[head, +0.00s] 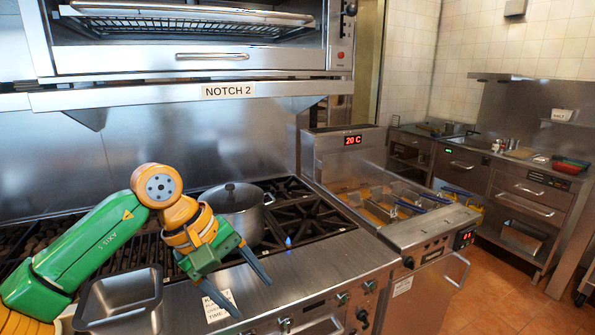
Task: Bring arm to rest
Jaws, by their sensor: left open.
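My left arm, green and orange, comes in from the left over the char grill (20,240). My left gripper (253,300) is open, its two dark fingers spread and pointing down and to the right over the steel front ledge of the range. Nothing is between the fingers. My right gripper is not in view.
A lidded steel pot (238,212) stands on the burner grates behind my left gripper. A small blue flame (288,242) shows beside it. An empty steel pan (120,302) sits below my forearm. A fryer (395,215) stands right; a broiler (200,60) hangs above.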

